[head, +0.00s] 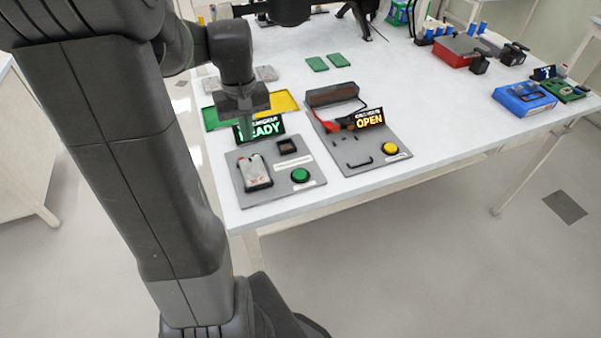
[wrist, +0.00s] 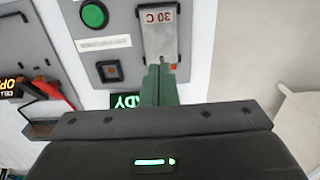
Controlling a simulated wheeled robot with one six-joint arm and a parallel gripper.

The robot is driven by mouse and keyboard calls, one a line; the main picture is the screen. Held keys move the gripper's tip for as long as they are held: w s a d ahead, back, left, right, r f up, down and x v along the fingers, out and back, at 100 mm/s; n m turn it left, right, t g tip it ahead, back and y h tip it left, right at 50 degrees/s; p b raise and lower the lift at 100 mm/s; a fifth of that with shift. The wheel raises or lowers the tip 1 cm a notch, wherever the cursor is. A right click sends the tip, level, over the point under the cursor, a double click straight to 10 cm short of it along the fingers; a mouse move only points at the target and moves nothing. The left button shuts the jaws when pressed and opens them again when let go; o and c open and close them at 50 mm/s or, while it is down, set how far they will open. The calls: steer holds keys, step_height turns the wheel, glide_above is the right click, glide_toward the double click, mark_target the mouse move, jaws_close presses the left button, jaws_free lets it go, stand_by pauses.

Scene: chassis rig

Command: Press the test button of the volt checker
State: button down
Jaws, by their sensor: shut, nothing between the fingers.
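A grey panel with a green READY sign (head: 262,129) stands at the table's near left corner. It carries a round green button (head: 300,175), a small dark square part (head: 287,146) and a pale pack (head: 257,173). In the wrist view, the green button (wrist: 95,14) is at upper left and the pack (wrist: 160,32) reads 30 C upside down. A second grey panel beside it has an OPEN sign (head: 369,118) and a yellow button (head: 390,149). I cannot read which panel is the volt checker. My gripper (head: 246,134) is shut and empty, over the READY panel's back; its fingers (wrist: 160,70) overlap the pack's end in view.
A green and yellow mat (head: 285,103) is behind the READY sign. Red and blue boxes (head: 524,97) stand farther right.

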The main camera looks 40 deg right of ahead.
steer(key=m+t+y+p, duration=0.4)
steer(key=m+t+p, duration=0.35)
steer(key=m, duration=1.15)
glide_above(305, 175)
steer(key=f, duration=0.1)
steer(key=shift+f+t, duration=0.2)
steer(key=shift+t, duration=0.15)
step_height(305, 175, down, 9)
steer(key=b, duration=0.7)
stand_by(0.8)
steer(key=shift+f+b, duration=0.35)
